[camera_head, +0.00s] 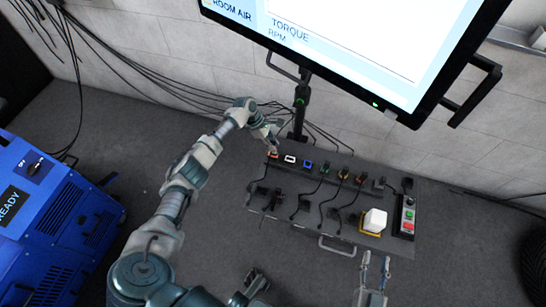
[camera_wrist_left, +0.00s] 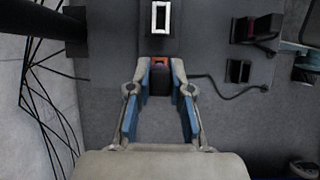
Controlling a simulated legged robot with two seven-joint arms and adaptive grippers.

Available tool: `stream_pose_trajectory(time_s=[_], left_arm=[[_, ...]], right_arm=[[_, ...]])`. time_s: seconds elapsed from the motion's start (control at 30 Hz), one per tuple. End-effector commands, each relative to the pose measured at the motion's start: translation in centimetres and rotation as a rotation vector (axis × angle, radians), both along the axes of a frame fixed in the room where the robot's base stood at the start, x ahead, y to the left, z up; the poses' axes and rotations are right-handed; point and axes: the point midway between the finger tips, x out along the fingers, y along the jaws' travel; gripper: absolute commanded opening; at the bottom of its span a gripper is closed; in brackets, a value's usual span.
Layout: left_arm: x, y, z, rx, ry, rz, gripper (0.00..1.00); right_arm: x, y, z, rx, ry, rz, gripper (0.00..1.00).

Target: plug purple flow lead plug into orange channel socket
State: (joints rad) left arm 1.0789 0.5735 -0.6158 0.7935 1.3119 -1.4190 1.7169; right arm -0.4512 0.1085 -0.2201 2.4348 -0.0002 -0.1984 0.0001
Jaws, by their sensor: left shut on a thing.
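The orange channel socket (camera_head: 272,154) is at the left end of the socket row on the dark panel. It also shows in the left wrist view (camera_wrist_left: 161,61), right at my fingertips. My left gripper (camera_head: 271,141) is over that end, and its blue-padded fingers (camera_wrist_left: 160,75) are shut on a small dark plug, taken as the purple flow lead plug. Its colour is hard to make out. A black cable (camera_wrist_left: 225,91) runs right from beside the fingers. The fingers hide how plug and socket meet. My right gripper (camera_head: 376,266) is open and empty below the panel.
A white-rimmed socket (camera_head: 290,160) and a blue one (camera_head: 308,165) sit right of the orange one, then several with plugs and cables. A monitor (camera_head: 360,50) overhangs behind.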

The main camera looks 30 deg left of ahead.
Motion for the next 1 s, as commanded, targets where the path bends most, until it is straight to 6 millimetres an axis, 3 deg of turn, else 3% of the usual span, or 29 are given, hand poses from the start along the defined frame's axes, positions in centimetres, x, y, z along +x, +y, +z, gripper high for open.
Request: stream_pose_trajectory(time_s=[1.0], left_arm=[[0.0, -0.1, 0.0, 0.013, 0.002, 0.0, 0.0]], right_arm=[[-0.2, 0.0, 1.1, 0.001, -0.012, 0.0, 0.4]])
